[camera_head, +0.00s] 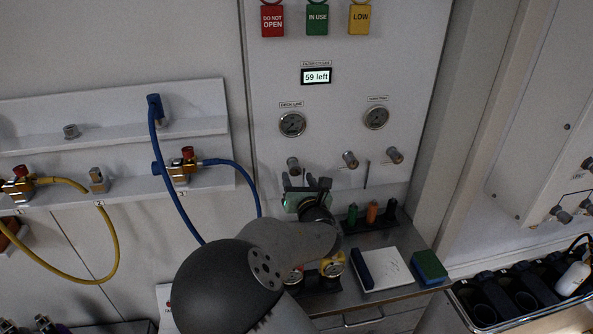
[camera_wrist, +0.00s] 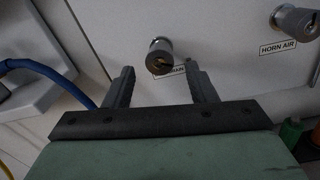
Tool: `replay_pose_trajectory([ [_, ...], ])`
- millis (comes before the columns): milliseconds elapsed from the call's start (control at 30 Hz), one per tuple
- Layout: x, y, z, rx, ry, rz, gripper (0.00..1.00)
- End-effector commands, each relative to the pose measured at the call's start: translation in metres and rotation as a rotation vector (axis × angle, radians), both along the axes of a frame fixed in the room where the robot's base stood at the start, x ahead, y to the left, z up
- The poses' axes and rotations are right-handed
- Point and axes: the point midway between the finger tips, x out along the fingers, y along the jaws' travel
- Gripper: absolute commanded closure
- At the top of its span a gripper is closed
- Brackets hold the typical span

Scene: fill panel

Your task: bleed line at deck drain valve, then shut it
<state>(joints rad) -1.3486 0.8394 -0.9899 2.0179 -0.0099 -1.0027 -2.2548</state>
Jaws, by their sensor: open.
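The deck drain valve appears to be the grey round fitting with a brass centre (camera_wrist: 160,57) on the white panel. Its label is partly hidden by my right finger, so I cannot read it fully. In the head view it is the leftmost of three fittings (camera_head: 293,164). My gripper (camera_wrist: 159,72) is open and empty, its fingers either side of and just below the fitting; contact cannot be told. In the head view my gripper (camera_head: 306,183) sits low on the panel, partly hidden by my arm. The deck line gauge (camera_head: 292,123) is above.
A fitting labelled HORN AIR (camera_wrist: 296,22) is to the right. A display (camera_head: 316,76) reads "59 left". A blue hose (camera_head: 238,168) hangs at the left. A shelf below holds a notebook (camera_head: 382,268), a green sponge (camera_head: 429,267) and coloured-top items (camera_head: 372,212).

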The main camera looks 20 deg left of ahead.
Motion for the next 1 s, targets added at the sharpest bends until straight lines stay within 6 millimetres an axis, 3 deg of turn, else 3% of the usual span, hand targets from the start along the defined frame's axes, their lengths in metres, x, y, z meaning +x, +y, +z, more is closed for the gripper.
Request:
replay_pose_trajectory([
  [200,0.019,0.012,0.001,-0.002,-0.001,0.000,0.49],
  [533,0.022,0.014,0.000,0.000,0.000,0.000,0.49],
  [567,0.022,0.014,0.000,0.000,0.000,0.000,0.54],
  [700,0.022,0.014,0.000,0.000,0.000,0.000,0.93],
  [1000,0.022,0.014,-0.002,0.017,0.010,0.000,0.93],
])
